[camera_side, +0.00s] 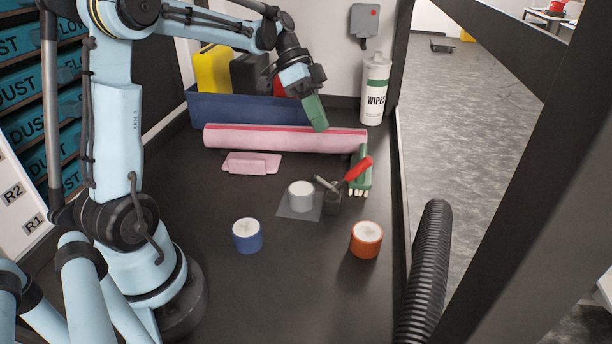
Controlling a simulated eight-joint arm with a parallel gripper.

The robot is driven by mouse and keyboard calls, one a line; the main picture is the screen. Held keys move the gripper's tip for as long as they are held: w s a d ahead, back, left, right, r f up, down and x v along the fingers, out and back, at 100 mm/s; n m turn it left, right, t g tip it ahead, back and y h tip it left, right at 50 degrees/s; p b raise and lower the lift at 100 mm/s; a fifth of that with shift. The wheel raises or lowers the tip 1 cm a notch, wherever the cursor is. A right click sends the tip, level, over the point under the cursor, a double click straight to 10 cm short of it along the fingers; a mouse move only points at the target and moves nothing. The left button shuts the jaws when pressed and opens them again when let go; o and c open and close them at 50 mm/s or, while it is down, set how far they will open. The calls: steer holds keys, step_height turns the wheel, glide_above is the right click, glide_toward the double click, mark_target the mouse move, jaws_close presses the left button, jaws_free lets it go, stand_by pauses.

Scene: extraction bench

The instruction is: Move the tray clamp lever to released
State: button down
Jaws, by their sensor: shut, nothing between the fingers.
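The tray clamp (333,201) is a small dark block on the bench, with a red-handled lever (358,168) tilted up to the right. I cannot tell whether the metal arm touches the container. My gripper (320,128) has green fingers, shut and empty. In the picture it is above and left of the red handle, apart from it, in front of the pink roll.
A pink roll (270,138) lies across the back before a blue bin (225,108). A blue tub (247,236), an orange tub (366,240) and a black hose (425,270) are nearer. A wipes canister (375,90) stands at back right.

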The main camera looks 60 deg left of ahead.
mark_target(363, 159)
steer(key=s+a+r+t+h, duration=0.2)
steer(key=s+a+t, duration=0.1)
steer(key=s+t, duration=0.1)
steer(key=w+x, duration=0.1)
steer(key=x, duration=1.2)
steer(key=shift+t, duration=0.3)
steer(key=shift+w+d+f, duration=0.1)
steer(key=shift+w+d, duration=0.05)
steer(key=shift+w+d+f+g+y, duration=0.15)
steer(key=shift+w+d+g+y, duration=0.4)
steer(key=shift+y, duration=0.25)
steer(key=shift+w+d+f+g+y, duration=0.45)
steer(key=shift+w+d+g+y, duration=0.15)
steer(key=shift+g+y, duration=0.4)
steer(key=shift+w+d+f, duration=0.3)
steer(key=shift+w+f, duration=0.05)
steer(key=shift+d, duration=0.1)
steer(key=w+v, duration=0.1)
steer(key=v, duration=1.3)
steer(key=shift+d+r, duration=0.25)
steer(key=shift+r, duration=0.15)
